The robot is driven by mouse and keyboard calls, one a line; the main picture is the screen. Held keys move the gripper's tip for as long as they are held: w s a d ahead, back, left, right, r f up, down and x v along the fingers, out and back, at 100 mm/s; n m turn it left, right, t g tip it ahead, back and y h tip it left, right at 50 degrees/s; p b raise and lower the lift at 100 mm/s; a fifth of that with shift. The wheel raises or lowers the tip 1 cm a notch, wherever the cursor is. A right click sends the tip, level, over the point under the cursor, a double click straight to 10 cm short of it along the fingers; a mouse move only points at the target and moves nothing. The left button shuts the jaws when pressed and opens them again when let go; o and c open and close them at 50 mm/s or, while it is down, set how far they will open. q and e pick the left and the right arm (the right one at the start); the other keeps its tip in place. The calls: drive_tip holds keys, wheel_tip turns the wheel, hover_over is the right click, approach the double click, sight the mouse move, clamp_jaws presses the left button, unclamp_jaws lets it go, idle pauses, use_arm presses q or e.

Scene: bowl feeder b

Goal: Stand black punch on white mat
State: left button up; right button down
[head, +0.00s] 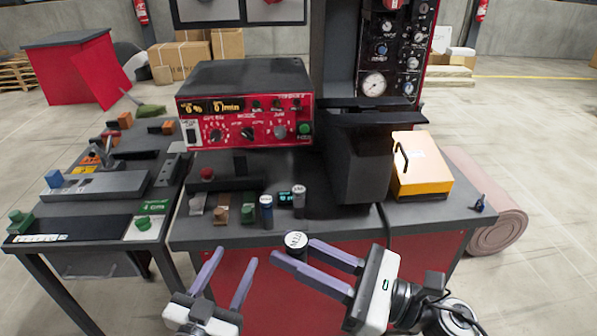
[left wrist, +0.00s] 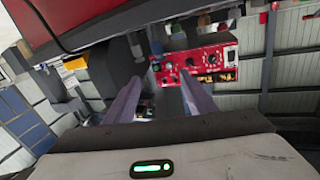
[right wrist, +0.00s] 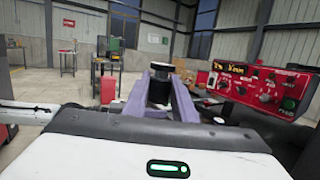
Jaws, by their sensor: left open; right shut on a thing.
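My right gripper (head: 297,250) is shut on a black cylinder with a pale lettered top, the black punch (head: 296,240). It holds the punch in the air in front of the middle table's front edge. In the right wrist view the punch (right wrist: 160,86) stands between the fingertips. My left gripper (head: 224,268) is open and empty, low in front of the tables. A white patch, which looks like the white mat (head: 132,234), lies at the front right of the left table. A green knob-like piece (head: 143,222) sits on it.
A red control box (head: 245,135) stands behind. A yellow box (head: 421,174) is at the right.

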use_arm(q)
drive_tip(key=w+d+r+m+g+h, duration=0.1)
drive_tip(key=d+r+m+h, duration=0.35)
drive_tip(key=r, duration=0.45)
drive_tip(key=w+d+r+m+g+h, duration=0.1)
drive_tip(key=d+r+m+h, duration=0.35)
drive_tip(key=r, duration=0.45)
drive_tip(key=w+d+r+m+h, duration=0.1)
drive_tip(key=d+r+m+h, duration=0.4)
drive_tip(key=r, duration=0.4)
drive_tip(key=s+d+r+m+g+h, duration=0.5)
drive_tip(key=s+d+r+m+g, duration=0.35)
drive_tip(key=m+g, duration=0.6)
drive_tip(key=s+d+f+m+g+y, duration=0.1)
drive_tip(key=s+d+m+g+y, duration=0.55)
drive_tip(key=s+g, duration=0.25)
drive_tip(key=m+t+y, duration=0.2)
drive_tip(key=t+y, duration=0.6)
drive_tip(key=y, duration=1)
hover_over(299, 240)
wheel_tip(299, 240, down, 6)
wheel_tip(299, 240, down, 12)
drive_tip(key=shift+r, duration=0.15)
